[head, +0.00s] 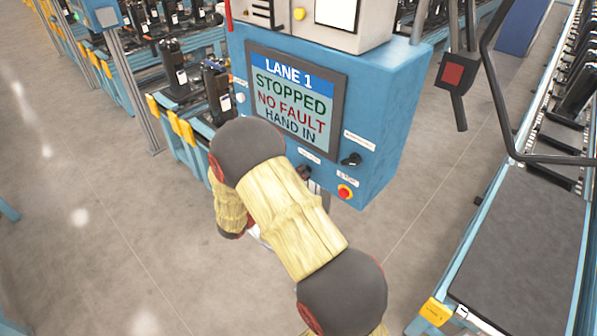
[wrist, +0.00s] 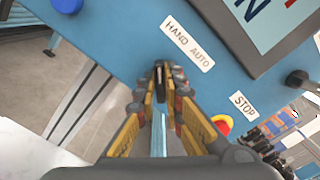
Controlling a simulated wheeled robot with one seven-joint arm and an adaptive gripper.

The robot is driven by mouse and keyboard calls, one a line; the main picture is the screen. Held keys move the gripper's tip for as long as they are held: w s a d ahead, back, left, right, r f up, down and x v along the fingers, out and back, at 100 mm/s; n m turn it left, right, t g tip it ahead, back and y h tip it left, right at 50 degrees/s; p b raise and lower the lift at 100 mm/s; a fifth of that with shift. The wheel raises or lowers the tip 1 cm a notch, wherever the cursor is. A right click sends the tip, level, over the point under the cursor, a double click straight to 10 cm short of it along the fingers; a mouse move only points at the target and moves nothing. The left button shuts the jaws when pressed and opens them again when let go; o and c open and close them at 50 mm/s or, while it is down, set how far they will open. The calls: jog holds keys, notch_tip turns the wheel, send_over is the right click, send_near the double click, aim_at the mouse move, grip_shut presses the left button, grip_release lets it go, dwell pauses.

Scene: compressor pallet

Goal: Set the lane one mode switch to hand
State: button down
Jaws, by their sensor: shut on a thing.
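The lane one mode switch (wrist: 158,71) is a dark knob on the blue panel, below a white HAND AUTO label (wrist: 188,43). In the wrist view its narrow grip stands about upright in the picture between my fingertips; its exact setting is hard to read. My gripper (wrist: 164,88), with yellow fingers and dark pads, is shut on it. In the head view a small dark part of the switch (head: 304,172) shows beside my arm, which hides my gripper. The screen (head: 293,101) reads LANE 1, STOPPED, NO FAULT, HAND IN.
A red stop button (head: 344,192) on yellow sits right of the switch; it also shows close to my right finger in the wrist view (wrist: 222,124). Another black knob (head: 351,159) is farther right. A conveyor (head: 525,230) stands at the right. Floor is clear at left.

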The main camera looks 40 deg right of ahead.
dwell(0.4)
jog(key=c, duration=1.9)
grip_release()
jog(key=a, duration=1.2)
jog(key=shift+s, duration=0.45)
